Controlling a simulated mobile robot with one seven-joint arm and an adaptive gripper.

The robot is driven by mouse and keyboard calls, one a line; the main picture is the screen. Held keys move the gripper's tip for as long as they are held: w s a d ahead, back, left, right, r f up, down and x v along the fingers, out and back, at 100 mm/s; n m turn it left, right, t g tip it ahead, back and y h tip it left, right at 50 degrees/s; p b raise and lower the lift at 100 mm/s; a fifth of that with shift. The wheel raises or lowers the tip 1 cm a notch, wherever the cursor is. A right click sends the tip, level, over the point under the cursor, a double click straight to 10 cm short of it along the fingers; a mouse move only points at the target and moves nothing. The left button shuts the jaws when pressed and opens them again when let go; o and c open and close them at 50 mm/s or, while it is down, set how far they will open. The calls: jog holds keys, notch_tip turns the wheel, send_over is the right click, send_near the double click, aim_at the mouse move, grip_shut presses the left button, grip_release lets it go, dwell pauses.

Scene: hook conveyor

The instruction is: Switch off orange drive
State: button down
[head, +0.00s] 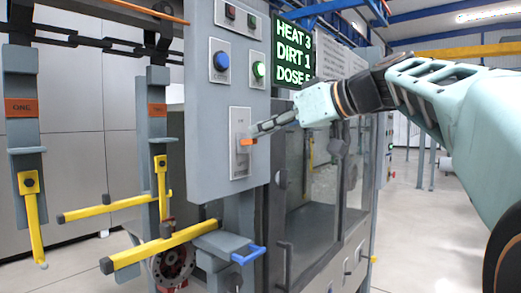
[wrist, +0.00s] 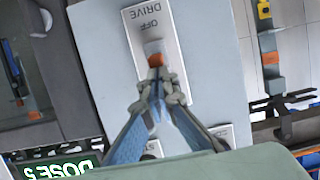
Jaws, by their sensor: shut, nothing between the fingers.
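The drive switch is a pale upright plate (head: 240,170) on the grey control panel, with an orange-tipped lever (head: 247,142) sticking out near its middle. In the wrist view the plate (wrist: 170,35) reads "OFF" and "DRIVE" upside down, and the orange lever tip (wrist: 155,60) lies just beyond my fingertips. My gripper (head: 254,131) is shut and empty, just right of and slightly above the lever in the head view. It also shows in the wrist view (wrist: 157,80). I cannot tell whether the fingertips touch the lever. My fingers hide part of the plate's middle.
A display (head: 294,57) reads HEAT 3, DIRT 1. Hanging hooks with yellow bars (head: 33,205) are at left. A blue handle (head: 248,255) juts out below. Floor at right is clear.

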jog(key=shift+s+d+f+t+y+b, duration=0.15)
jog(key=shift+f+t+y+b, duration=0.9)
jog(key=shift+b, duration=3.05)
jog(key=shift+r+g+p, duration=0.35)
jog(key=shift+r+p, duration=0.1)
jog(key=shift+p, duration=0.25)
jog(key=shift+r+h, duration=0.1)
jog(key=shift+h, duration=0.15)
